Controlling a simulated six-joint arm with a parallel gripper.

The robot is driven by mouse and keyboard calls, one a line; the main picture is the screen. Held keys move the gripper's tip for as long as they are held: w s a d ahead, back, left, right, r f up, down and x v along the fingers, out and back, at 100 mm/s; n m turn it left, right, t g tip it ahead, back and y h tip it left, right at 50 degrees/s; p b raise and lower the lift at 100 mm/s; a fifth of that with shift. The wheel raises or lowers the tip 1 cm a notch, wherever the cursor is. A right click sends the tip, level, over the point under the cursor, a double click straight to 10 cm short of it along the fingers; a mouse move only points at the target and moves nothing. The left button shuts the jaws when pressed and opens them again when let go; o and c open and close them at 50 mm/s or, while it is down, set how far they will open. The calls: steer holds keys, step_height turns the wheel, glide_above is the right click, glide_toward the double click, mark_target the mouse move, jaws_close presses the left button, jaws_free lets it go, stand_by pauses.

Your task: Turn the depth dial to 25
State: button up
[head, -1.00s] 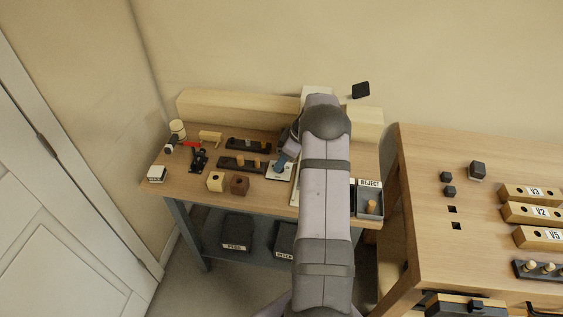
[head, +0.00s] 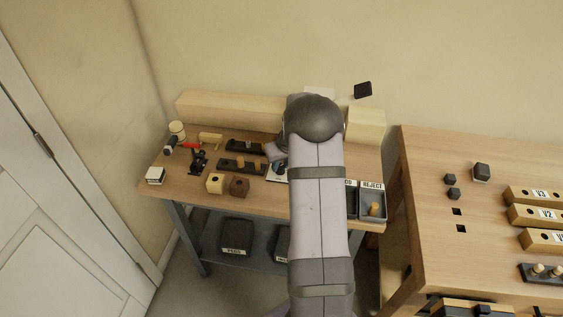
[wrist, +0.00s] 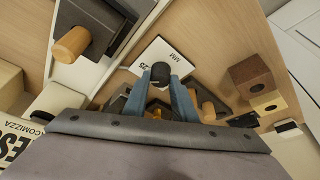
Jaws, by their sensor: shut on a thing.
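In the wrist view a white plate (wrist: 147,60) bears dark print, with "MM" readable and a partly hidden number. A black round knob (wrist: 160,73), which looks like the depth dial, stands at the plate's near edge. My gripper (wrist: 161,80) has its two blue-grey fingers shut on this knob, one on each side. No pointer mark on the knob can be made out. In the head view my gripper (head: 279,166) is mostly hidden by my arm, and only a strip of the white plate (head: 276,180) shows below it.
Dark racks with pegs (head: 242,164) lie left of my gripper. A cream block (head: 215,183) and a brown block (head: 239,186) sit near the bench's front edge. A grey REJECT tray (head: 372,206) holding a peg is right of my arm. A second table (head: 420,170) stands farther right.

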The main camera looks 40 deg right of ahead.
steer(key=shift+a+m+g+h+p, duration=0.1)
steer(key=shift+m+g+h+p, duration=0.35)
steer(key=shift+m+p, duration=1.2)
steer(key=shift+m+t+h, duration=0.25)
steer(key=o, duration=1)
steer(key=shift+o, duration=0.2)
steer(key=b+v, duration=0.2)
steer(key=v, duration=0.5)
steer(key=shift+r, duration=0.2)
